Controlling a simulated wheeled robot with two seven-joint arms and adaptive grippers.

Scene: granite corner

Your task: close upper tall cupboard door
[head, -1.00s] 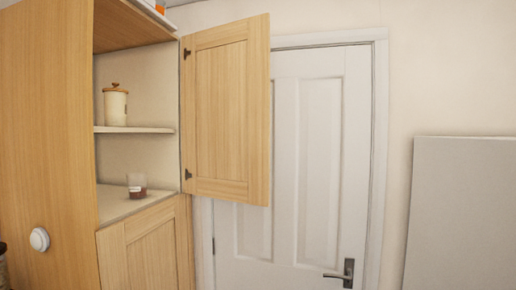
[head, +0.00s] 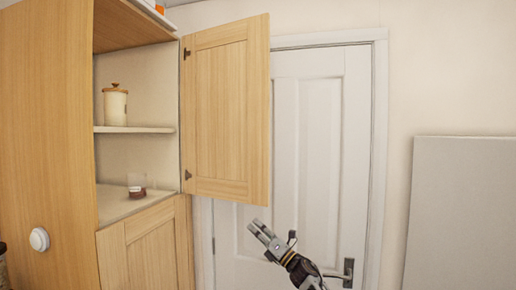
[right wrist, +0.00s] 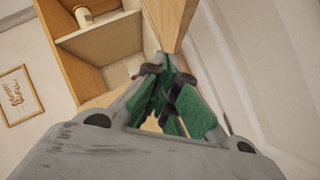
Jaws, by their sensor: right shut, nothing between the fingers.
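The upper tall cupboard door (head: 226,110) is light wood and stands wide open, hinged at the right side of the tall cupboard (head: 48,120). Its edge also shows in the right wrist view (right wrist: 170,22). My right gripper (head: 256,226) is just below the door's lower right corner in the head view, shut and empty. In the right wrist view its fingertips (right wrist: 163,60) appear close to the door's lower end; I cannot tell if they touch. My left gripper is not in view.
A cream canister (head: 115,104) stands on the cupboard's shelf (head: 134,129), and a small glass jar (head: 137,192) stands below. A white room door (head: 318,150) with a dark handle (head: 347,272) is behind. A grey panel (head: 462,215) is at right.

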